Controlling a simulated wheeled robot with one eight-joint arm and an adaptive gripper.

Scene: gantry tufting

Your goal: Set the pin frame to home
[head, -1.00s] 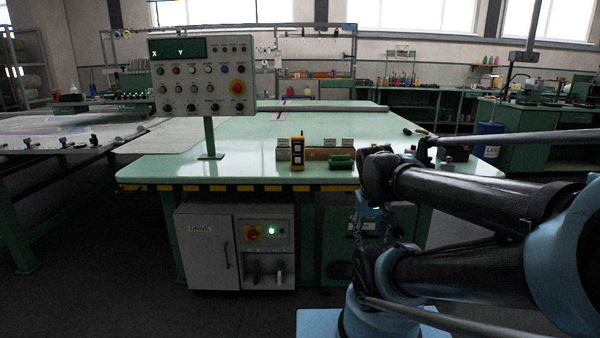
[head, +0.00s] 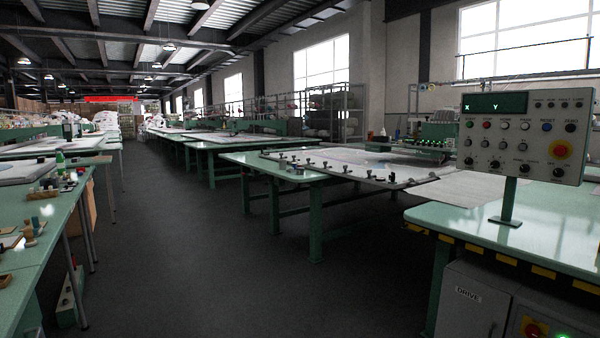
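A grey control panel (head: 476,160) stands on a green post on the green table (head: 450,216) at the right of the head view. Small labels sit by the buttons; most are too small to read. The pin frame (head: 345,169), a pale sheet edged by a bar with several dark clamps, appears to lie on the table left of the panel. My gripper is not in view.
A grey cabinet marked DRIVE (head: 468,296) stands under the right table. A long green bench (head: 60,215) with small items runs along the left. The dark floor (head: 190,250) between is a free aisle. More tables (head: 215,143) stand farther back.

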